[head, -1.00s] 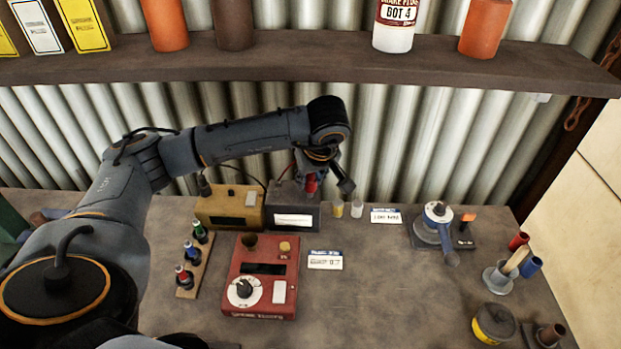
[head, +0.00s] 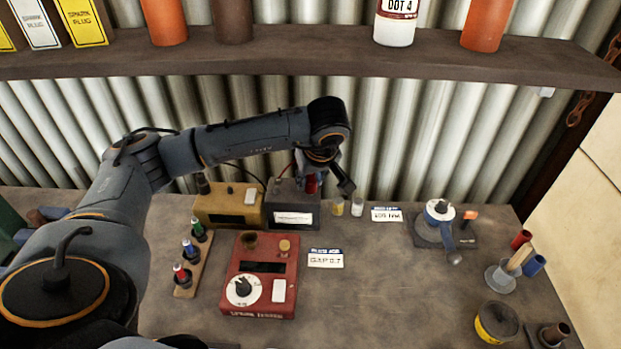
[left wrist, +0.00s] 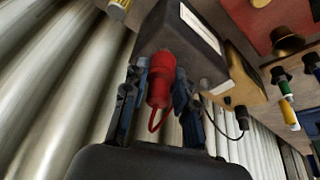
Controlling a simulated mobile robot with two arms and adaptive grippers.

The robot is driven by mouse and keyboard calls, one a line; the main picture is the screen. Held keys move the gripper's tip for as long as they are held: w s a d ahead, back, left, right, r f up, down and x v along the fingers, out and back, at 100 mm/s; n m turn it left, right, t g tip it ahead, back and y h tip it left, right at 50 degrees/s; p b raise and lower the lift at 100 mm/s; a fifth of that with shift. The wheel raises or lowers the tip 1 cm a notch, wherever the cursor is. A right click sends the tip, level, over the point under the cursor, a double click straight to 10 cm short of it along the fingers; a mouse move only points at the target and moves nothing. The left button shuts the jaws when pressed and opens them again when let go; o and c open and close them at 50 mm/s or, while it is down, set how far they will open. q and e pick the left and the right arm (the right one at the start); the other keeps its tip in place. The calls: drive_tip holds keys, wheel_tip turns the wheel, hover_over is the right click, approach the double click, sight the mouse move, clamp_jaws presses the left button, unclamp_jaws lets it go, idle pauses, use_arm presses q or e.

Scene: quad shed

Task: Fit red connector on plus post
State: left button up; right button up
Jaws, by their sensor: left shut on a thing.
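The red connector (left wrist: 161,78) is a red sleeve with a red wire looping from its lower end. It also shows at the top of the dark battery box in the head view (head: 311,183). My left gripper (left wrist: 158,82) is shut on the connector, one dark finger on each side. In the head view the gripper (head: 328,183) is above the right part of the dark box (head: 292,216). In the left wrist view the connector's far end meets or overlaps the box (left wrist: 185,45). The plus post is hidden, so I cannot tell whether they are joined. My right gripper is out of view.
A yellow-brown box (head: 228,204) stands left of the dark box. A red tester (head: 262,292) and a plug rack (head: 193,262) stand in front. Two small jars (head: 357,207) and a card (head: 386,214) are to the right. The bench's middle right is clear.

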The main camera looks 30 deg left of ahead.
use_arm(q)
drive_tip(key=shift+f+b, duration=0.6)
idle(0.6)
idle(0.3)
drive_tip(key=o, duration=1.5)
drive_tip(key=shift+r, duration=0.1)
